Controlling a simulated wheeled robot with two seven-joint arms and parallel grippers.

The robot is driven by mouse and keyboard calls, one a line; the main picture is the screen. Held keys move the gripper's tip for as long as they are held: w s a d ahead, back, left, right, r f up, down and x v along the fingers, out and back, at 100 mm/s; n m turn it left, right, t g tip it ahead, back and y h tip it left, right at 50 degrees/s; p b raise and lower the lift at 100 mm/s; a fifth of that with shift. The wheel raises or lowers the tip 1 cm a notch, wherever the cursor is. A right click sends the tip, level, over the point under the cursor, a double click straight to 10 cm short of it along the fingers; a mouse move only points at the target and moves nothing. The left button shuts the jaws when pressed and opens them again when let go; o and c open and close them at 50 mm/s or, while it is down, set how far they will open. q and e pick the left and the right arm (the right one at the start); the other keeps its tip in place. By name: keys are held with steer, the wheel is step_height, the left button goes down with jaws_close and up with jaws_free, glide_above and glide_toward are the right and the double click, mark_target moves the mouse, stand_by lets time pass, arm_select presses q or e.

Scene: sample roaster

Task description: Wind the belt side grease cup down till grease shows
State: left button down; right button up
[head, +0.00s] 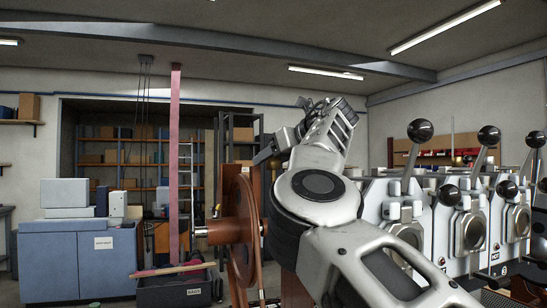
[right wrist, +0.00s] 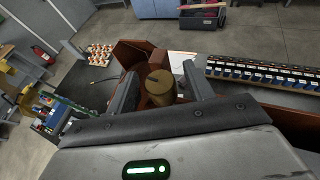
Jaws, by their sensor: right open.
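A brass grease cup (right wrist: 159,88) with a round cap shows in the right wrist view, on a red-brown housing (right wrist: 135,52). My right gripper (right wrist: 159,74) is open, with one dark finger on each side of the cup in the picture. A gap shows between each finger and the cup; I cannot tell how deep the cup sits between them. In the head view my right gripper (head: 268,156) is at the top of the red-brown machine, mostly behind my own arm, and the cup is hidden there. My left gripper is in neither view.
A red-brown belt wheel (head: 240,232) stands left of my right arm, with a tall pink belt (head: 175,165) farther left. Roaster units with black-knobbed levers (head: 420,131) stand close on the right. A sample rack (right wrist: 260,72) lies right of the cup in the wrist view.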

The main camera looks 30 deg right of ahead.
steer(key=c, duration=1)
steer(key=shift+o, duration=0.2)
